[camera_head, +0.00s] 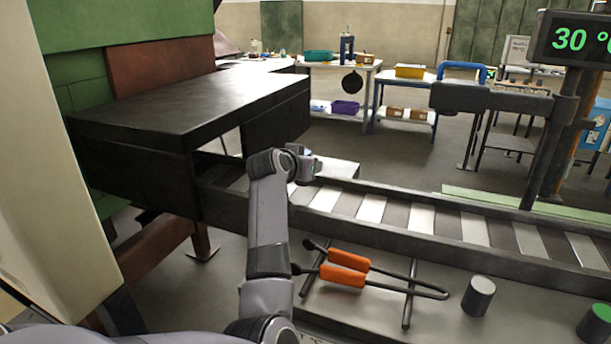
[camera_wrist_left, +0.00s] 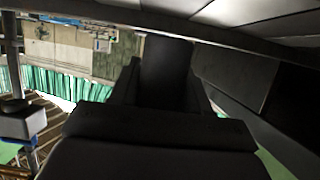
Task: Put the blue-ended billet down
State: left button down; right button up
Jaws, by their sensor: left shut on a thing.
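My left gripper (camera_head: 308,168) is over the far left part of the roller conveyor (camera_head: 372,208), near the mouth of the dark furnace. In the left wrist view the fingers (camera_wrist_left: 165,95) are shut on a dark grey billet (camera_wrist_left: 166,68). Its blue end is not clear there; a small bluish patch shows beside the gripper in the head view. I cannot tell whether the billet touches the rollers. My right gripper is not in view.
Orange-handled tongs (camera_head: 345,268) lie on a rack in front of the conveyor. A grey cylinder (camera_head: 478,297) and a green-topped cylinder (camera_head: 597,325) stand to their right. The furnace (camera_head: 195,105) blocks the left. The rollers to the right are bare.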

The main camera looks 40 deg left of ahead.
pick_arm(q)
jog(key=shift+f, duration=1.3)
jog(key=shift+f, duration=0.1)
jog(key=c, duration=0.9)
grip_release()
jog(key=shift+f, duration=0.3)
jog(key=o, duration=0.4)
jog(key=shift+r, duration=0.1)
jog(key=shift+r, duration=0.2)
jog(key=v, duration=1.2)
